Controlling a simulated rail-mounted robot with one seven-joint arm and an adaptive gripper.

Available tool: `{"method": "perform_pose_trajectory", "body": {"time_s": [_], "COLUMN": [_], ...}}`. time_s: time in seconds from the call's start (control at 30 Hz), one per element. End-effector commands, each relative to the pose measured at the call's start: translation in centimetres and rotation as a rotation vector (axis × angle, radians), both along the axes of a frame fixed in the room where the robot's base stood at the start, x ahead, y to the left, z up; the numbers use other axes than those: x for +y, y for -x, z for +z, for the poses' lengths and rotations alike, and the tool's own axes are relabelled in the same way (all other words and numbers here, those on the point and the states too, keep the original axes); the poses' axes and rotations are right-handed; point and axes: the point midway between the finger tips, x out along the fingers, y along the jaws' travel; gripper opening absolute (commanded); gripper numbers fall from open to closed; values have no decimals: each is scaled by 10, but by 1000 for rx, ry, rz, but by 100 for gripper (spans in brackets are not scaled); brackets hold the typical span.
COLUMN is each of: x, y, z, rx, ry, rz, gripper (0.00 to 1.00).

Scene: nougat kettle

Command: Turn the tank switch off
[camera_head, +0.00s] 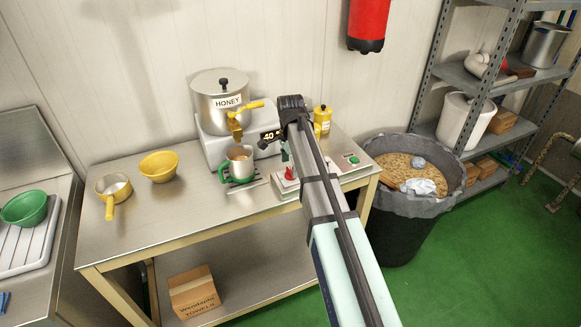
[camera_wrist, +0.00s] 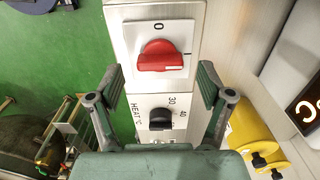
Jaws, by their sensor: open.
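The red rotary switch (camera_wrist: 160,57) sits on a white plate marked 0 at the top and I at the right. Its handle lies roughly horizontal, one end toward the I mark. The red switch also shows in the head view (camera_head: 289,174), on the control box on the steel table. My gripper (camera_wrist: 160,82) is open and empty, its fingers apart on either side of the panel, with the switch ahead between them. No contact with it is visible. In the head view my gripper is largely hidden behind my arm.
A black heat knob (camera_wrist: 161,118) sits below the switch. Yellow containers (camera_wrist: 250,128) stand to the right. The honey tank (camera_head: 220,100) has a yellow tap above a green-handled mug (camera_head: 240,160). A green button (camera_head: 353,160) is on the box, beside a bin (camera_head: 400,225).

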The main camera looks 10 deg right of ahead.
Motion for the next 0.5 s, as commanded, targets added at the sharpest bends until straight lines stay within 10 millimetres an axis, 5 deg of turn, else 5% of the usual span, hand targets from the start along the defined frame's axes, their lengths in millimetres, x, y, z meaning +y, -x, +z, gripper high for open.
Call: {"method": "perform_pose_trajectory", "body": {"time_s": [0.5], "x": [0], "y": [0], "z": [-20], "rx": [0], "ry": [0], "rz": [0], "gripper": [79]}}
